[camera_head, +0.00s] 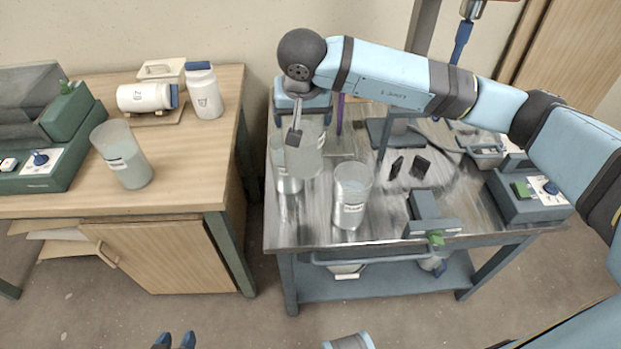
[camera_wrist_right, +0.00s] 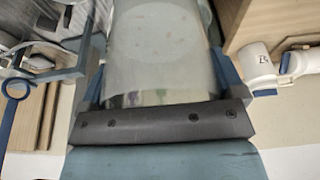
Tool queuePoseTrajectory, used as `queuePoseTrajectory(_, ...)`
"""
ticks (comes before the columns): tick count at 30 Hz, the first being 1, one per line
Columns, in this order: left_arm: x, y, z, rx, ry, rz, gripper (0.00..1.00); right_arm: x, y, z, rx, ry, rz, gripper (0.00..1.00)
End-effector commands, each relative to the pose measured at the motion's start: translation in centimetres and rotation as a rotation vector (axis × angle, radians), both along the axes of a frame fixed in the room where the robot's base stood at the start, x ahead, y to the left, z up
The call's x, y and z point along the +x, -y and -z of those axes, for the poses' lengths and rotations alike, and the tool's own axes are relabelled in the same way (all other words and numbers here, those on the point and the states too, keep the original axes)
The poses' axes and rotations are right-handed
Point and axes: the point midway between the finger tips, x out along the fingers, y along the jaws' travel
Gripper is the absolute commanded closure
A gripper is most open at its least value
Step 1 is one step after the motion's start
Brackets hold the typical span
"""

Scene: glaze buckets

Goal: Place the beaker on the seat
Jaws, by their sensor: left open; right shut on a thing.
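My right gripper (camera_head: 296,132) is shut on a translucent beaker (camera_head: 309,158). The held beaker looks upright, over the left part of the metal table. In the right wrist view the same beaker (camera_wrist_right: 160,50) fills the space between the two blue fingers. Behind it in the head view, another translucent beaker (camera_head: 288,182) is partly hidden. A further beaker (camera_head: 352,200) stands on the metal table just right of it. One more beaker (camera_head: 127,165) stands on the wooden table. My left gripper (camera_head: 175,341) is open and empty at the bottom edge. I cannot clearly pick out the seat.
The metal table (camera_head: 390,225) carries a grey clamp (camera_head: 425,207), dark flat pieces (camera_head: 420,167) and a control box (camera_head: 527,195). The wooden table (camera_head: 185,190) holds white jars (camera_head: 203,92) and a green machine (camera_head: 50,160). A floor gap separates the tables.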

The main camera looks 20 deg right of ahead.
Motion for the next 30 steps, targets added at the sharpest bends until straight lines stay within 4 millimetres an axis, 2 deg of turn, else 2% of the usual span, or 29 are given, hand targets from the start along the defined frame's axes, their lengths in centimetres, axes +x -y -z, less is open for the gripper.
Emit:
queuePoseTrajectory(6,0.0,0.0,0.3,0.002,-0.002,0.001,0.57,-0.1,0.0,5.4,0.001,-0.003,0.001,0.95)
queuePoseTrajectory(12,0.0,0.0,0.5,0.005,-0.003,0.003,0.57,0.0,0.0,9.4,0.002,0.001,-0.001,0.95)
queuePoseTrajectory(15,-0.1,-0.1,0.5,0.007,-0.002,0.004,0.57,0.0,-0.1,10.6,0.002,0.001,-0.001,0.95)
queuePoseTrajectory(22,-0.1,-0.1,0.6,0.009,-0.001,0.006,0.57,0.0,0.0,11.8,0.002,0.002,-0.001,0.95)
queuePoseTrajectory(30,0.0,-0.1,0.6,0.009,0.001,0.006,0.57,0.0,0.0,15.3,0.001,0.001,0.001,0.95)
